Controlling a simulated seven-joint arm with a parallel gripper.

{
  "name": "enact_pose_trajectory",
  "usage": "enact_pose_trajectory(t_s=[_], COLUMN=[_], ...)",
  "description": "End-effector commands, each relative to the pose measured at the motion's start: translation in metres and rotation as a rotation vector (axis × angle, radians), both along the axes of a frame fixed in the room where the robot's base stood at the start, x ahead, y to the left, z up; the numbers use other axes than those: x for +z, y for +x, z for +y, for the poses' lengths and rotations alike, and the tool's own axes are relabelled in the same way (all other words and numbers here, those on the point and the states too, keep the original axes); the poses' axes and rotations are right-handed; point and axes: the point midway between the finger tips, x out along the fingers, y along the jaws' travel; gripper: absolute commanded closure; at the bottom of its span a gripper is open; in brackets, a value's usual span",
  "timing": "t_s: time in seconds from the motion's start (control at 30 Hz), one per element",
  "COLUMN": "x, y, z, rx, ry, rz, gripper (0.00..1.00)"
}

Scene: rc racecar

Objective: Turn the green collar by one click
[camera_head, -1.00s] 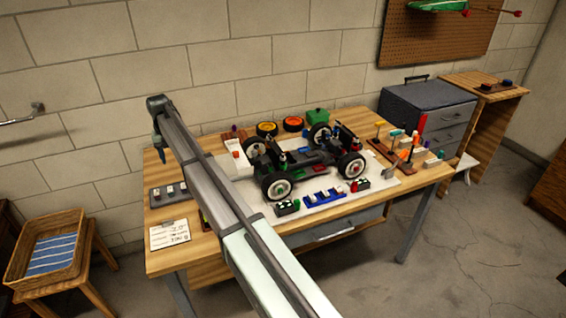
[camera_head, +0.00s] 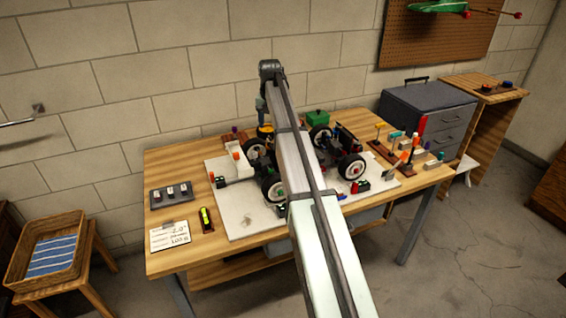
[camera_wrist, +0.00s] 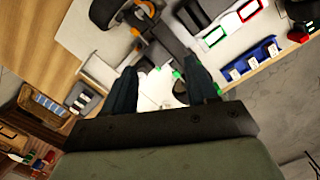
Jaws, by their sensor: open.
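The black RC car (camera_head: 352,166) stands on a white mat (camera_head: 240,215) on the wooden bench, and my arm hides its middle in the head view. In the wrist view my gripper (camera_wrist: 160,64) is open, with its two dark fingers apart. Several small green parts show between and beside the fingers, one of them a green piece (camera_wrist: 177,73) near the right finger. I cannot tell which is the green collar. Nothing is clearly held. The gripper's fingers are not clearly visible in the head view. Part of the car's dark chassis (camera_wrist: 172,38) lies beyond the fingertips.
A grey tray (camera_head: 171,194), a note card (camera_head: 169,236) and a yellow-green level (camera_head: 206,218) lie at the bench's left. A blue holder (camera_wrist: 250,62) is right in the wrist view. Upright tools and a grey drawer box (camera_head: 428,110) stand at the right.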

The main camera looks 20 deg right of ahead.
Motion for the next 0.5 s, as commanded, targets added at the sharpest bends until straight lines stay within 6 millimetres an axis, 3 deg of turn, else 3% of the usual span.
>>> enact_pose_trajectory(t_s=[0.23, 0.5], x=[0.01, 0.015], y=[-0.029, -0.054], z=[-0.023, -0.023], rx=[-0.289, -0.732], ry=[0.025, 0.066], rz=[-0.003, 0.002], gripper=[0.43, 0.43])
